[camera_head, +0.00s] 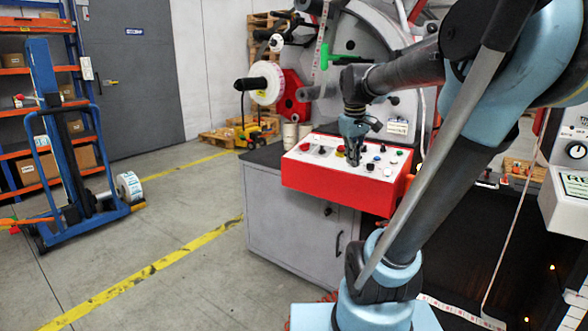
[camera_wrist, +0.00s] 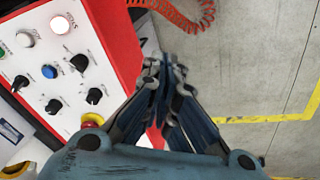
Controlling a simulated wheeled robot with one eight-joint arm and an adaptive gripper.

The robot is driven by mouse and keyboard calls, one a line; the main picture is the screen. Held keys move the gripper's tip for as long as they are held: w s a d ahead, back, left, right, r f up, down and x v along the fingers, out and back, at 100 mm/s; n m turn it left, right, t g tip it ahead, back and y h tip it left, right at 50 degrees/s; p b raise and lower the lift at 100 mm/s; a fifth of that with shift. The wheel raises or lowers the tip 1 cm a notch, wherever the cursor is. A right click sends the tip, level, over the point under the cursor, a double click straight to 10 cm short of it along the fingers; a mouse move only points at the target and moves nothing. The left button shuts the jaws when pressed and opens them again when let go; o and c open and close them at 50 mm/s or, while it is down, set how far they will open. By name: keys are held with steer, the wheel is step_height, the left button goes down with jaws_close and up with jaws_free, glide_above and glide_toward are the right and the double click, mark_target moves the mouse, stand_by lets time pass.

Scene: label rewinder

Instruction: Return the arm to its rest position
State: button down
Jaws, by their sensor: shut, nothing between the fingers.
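My gripper (camera_head: 353,158) hangs from my blue and black arm in the head view, in front of the red control box with its white panel (camera_head: 319,153). In the wrist view my gripper (camera_wrist: 163,92) is shut with its fingers together and nothing between them. The control box's red edge (camera_wrist: 112,42) lies to the left of the fingers in the wrist view. I cannot tell whether the fingertips touch the box.
The control box stands on a grey cabinet (camera_head: 290,220). The label machine (camera_head: 375,50) rises behind it. A red coiled cable (camera_wrist: 190,12) shows in the wrist view. A blue lift trolley (camera_head: 50,130) stands left, and the floor (camera_head: 180,220) between is clear.

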steer(key=s+f+m+y, duration=0.1)
steer(key=s+f+m, duration=0.4)
steer(key=s+f, duration=1.3)
steer(key=shift+s+f, duration=0.35)
steer(key=shift+f, duration=0.2)
steer(key=shift+w+f, duration=0.2)
steer(key=shift+w, duration=0.2)
